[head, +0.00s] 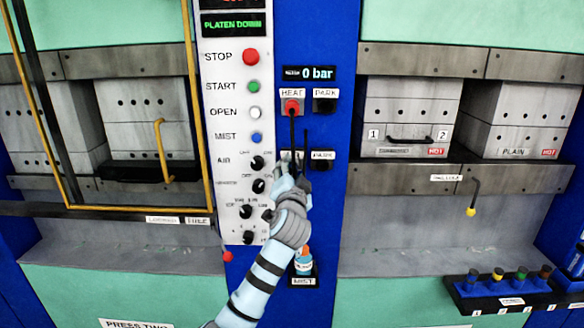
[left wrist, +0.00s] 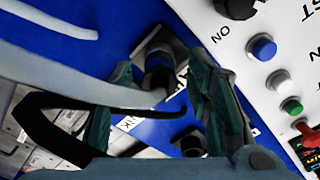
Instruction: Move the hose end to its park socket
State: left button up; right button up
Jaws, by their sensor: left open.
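A blue panel holds a HEAT socket with a red hose end (head: 291,107) in it and a black hose hanging down. Beside it is an upper PARK socket (head: 325,105). Below is a second pair; the lower right socket (head: 322,160) has a label too small to read surely. My left gripper (head: 289,172) is in front of the lower left socket and mostly hides it. In the left wrist view this gripper (left wrist: 163,115) is open, with a dark round fitting with a blue band (left wrist: 158,76) between its fingers. I cannot tell whether they touch it. My right gripper is out of view.
A white button panel (head: 232,130) stands just left, with knobs close to my arm. The display (head: 308,73) reads 0 bar. A MIST bottle (head: 304,262) is below, beside my forearm. A rack of coloured plugs (head: 505,290) is lower right.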

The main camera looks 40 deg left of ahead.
pick_arm(q)
grip_shut()
jog(key=shift+s+d+f, duration=0.1)
jog(key=shift+d, duration=0.05)
jog(key=shift+s, duration=0.1)
jog(key=shift+s+d+p, duration=0.45)
jog(key=shift+s+p, duration=0.1)
jog(key=shift+s+d+p, duration=0.35)
jog(key=shift+s+d, duration=0.1)
jog(key=shift+s, duration=0.1)
